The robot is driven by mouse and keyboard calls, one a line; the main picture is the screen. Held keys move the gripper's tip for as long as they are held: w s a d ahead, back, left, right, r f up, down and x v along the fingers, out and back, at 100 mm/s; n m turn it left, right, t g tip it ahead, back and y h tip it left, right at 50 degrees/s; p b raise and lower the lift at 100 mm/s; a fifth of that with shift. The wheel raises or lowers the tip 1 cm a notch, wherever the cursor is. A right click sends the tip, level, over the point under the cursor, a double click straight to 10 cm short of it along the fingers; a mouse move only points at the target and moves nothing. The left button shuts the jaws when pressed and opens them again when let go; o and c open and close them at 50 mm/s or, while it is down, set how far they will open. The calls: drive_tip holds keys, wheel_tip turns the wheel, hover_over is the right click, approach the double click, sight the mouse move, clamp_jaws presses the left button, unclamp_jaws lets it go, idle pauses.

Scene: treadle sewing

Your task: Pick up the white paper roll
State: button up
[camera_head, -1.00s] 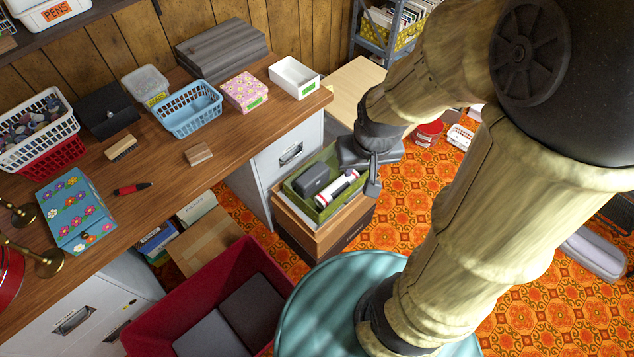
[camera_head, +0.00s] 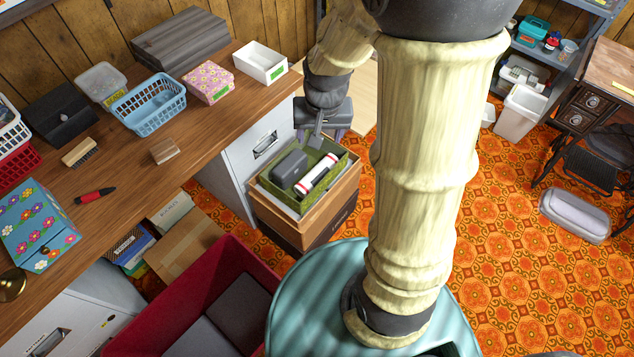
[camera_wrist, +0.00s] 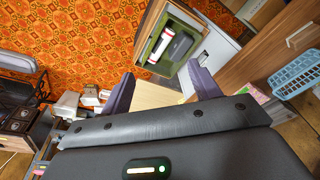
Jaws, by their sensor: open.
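The white paper roll (camera_head: 317,174) has red bands near its ends. It lies slanted in a green-lined open box (camera_head: 283,203), beside a dark grey case (camera_head: 289,167). The box sits on top of a brown carton. My gripper (camera_head: 319,138) is open and empty, above the far side of the box and apart from the roll. In the wrist view, my gripper (camera_wrist: 160,92) shows both purple-grey fingers spread wide, with the roll (camera_wrist: 174,48) beyond them, roughly between the fingers' directions.
A wooden desk (camera_head: 120,176) with baskets and boxes stands left of the box, with a white drawer cabinet (camera_head: 262,148) under it. A red bin (camera_head: 150,315) stands in front. Patterned floor at right is open, near a grey case (camera_head: 575,215).

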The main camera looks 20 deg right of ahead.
drive_tip(key=w+f+m+b, duration=0.4)
drive_tip(key=w+f+b, duration=0.45)
drive_tip(key=f, duration=0.55)
drive_tip(key=m+g+b, duration=0.2)
drive_tip(key=m+b, duration=0.2)
drive_tip(key=b, duration=0.7)
hover_over(304, 184)
wheel_tip(304, 184, down, 18)
drive_tip(key=f, duration=0.1)
drive_tip(key=shift+w+d+m, duration=0.3)
drive_tip(key=shift+d+m, duration=0.1)
wheel_tip(304, 184, down, 12)
drive_tip(key=shift+f+b, duration=0.15)
drive_tip(key=shift+b, duration=1)
drive_tip(key=f, duration=0.1)
drive_tip(key=f+b, duration=0.1)
drive_tip(key=f, duration=0.3)
drive_tip(key=shift+s+a+b, duration=0.3)
drive_tip(key=shift+a, duration=0.05)
